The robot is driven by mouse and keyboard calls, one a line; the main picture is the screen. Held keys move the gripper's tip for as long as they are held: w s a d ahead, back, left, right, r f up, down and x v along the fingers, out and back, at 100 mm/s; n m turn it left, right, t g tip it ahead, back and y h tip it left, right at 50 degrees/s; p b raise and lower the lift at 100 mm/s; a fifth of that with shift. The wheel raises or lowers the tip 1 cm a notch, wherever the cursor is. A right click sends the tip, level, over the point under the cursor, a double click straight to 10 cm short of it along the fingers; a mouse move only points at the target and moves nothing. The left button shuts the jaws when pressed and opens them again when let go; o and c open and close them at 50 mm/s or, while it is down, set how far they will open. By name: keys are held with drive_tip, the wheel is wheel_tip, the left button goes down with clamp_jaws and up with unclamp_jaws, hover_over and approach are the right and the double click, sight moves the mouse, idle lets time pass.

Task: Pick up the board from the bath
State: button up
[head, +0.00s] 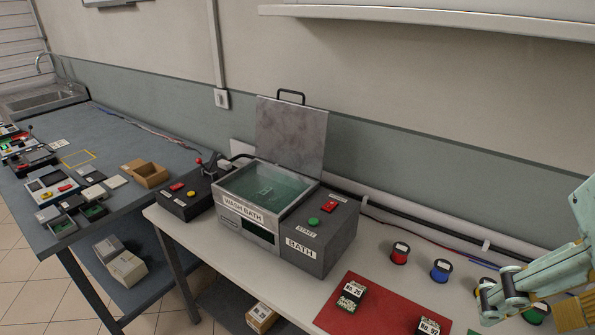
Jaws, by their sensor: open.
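The wash bath (243,211) stands on the pale bench with its grey lid (290,135) raised upright behind it. Its tank holds clear green liquid. A small, faint board (265,191) shows in the liquid near the middle of the tank; its details are too small to tell. My gripper (501,299) is at the right edge, partly cut off, over the right part of the bench. It is open, with nothing seen in it, and well away from the bath.
A control box (318,231) with green and red buttons adjoins the bath on the right. A red mat (375,304) with labelled blocks lies in front. Several coloured spools, including a blue one (440,270), stand near my gripper. A blue-grey bench (110,207) with devices is at left.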

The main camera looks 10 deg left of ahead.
drive_tip(key=w+a+r+n+g+p, duration=0.1)
drive_tip(key=w+a+r+n+p, duration=0.2)
drive_tip(key=w, duration=0.6)
drive_tip(key=w+a+r+p, duration=0.1)
drive_tip(key=w+a+r, duration=0.2)
drive_tip(key=w+a, duration=0.35)
drive_tip(key=w+a+r+n+g+p, duration=0.1)
drive_tip(key=w+a+r+n+p, duration=0.15)
drive_tip(key=w, duration=0.75)
drive_tip(key=w+a+f+n+p, duration=0.3)
drive_tip(key=w+a, duration=0.8)
drive_tip(key=w, duration=0.3)
drive_tip(key=w+a+f+n+p, duration=0.1)
drive_tip(key=w+a+f+p, duration=0.1)
drive_tip(key=w+a+f, duration=0.2)
drive_tip(key=w+a+f+n+g+p, duration=0.1)
drive_tip(key=w+a+f+n+p, duration=0.1)
drive_tip(key=a+f, duration=0.6)
drive_tip(key=w+a+f+n+g+p, duration=0.1)
drive_tip(key=w+a+f, duration=0.4)
drive_tip(key=a, duration=0.8)
drive_tip(key=shift+w+a+f+n+p, duration=0.25)
drive_tip(key=shift+w+f+n+p, duration=0.1)
drive_tip(key=shift+f+p, duration=0.25)
hover_over(266, 190)
drive_tip(key=shift+f, duration=4.3)
